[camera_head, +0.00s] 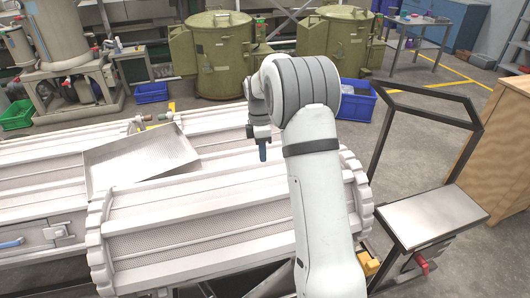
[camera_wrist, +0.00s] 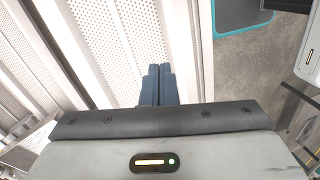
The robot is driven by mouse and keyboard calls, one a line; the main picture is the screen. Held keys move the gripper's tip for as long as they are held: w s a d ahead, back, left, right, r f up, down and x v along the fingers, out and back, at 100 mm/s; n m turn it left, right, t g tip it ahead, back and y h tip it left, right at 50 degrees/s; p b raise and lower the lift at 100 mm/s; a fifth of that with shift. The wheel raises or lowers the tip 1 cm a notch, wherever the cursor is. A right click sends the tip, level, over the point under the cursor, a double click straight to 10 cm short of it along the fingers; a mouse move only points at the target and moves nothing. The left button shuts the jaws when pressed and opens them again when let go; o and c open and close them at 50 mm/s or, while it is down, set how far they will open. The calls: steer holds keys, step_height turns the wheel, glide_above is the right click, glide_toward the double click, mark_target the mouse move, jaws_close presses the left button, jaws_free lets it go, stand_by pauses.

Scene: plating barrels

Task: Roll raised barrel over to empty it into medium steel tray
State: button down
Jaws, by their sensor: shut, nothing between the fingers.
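A white barrel (camera_head: 200,222) with perforated panels and scalloped end rings lies across the front. Its perforated wall fills the left part of the wrist view (camera_wrist: 120,30). A second white barrel (camera_head: 50,158) lies behind it. A thin tilted metal sheet or panel (camera_head: 140,160) rests across the barrels at left; I cannot tell whether it is a door. My gripper (camera_head: 263,152) points down over the front barrel, its blue fingers together and empty; they also show in the wrist view (camera_wrist: 158,74). I cannot pick out the medium steel tray with certainty, nor see inside the barrel.
A flat steel shelf (camera_head: 425,216) on a dark frame stands at right, beside a wooden cabinet (camera_head: 505,150). A red handle (camera_head: 421,262) sits below the shelf. A blue bin (camera_head: 357,102) and green tanks (camera_head: 222,60) stand behind.

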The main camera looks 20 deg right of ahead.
steer(key=w+r+n+p, duration=0.1)
steer(key=w+r+p, duration=0.1)
steer(key=w, duration=0.1)
steer(key=p, duration=0.1)
glide_above(266, 187)
steer(key=w, duration=0.3)
steer(key=shift+n, duration=0.3)
step_height(266, 187, down, 10)
steer(key=shift+w+f, duration=0.1)
steer(key=s, duration=0.1)
steer(key=s+f+p, duration=0.1)
steer(key=s, duration=0.1)
steer(key=shift+s+f, duration=0.3)
steer(key=shift+s, duration=0.05)
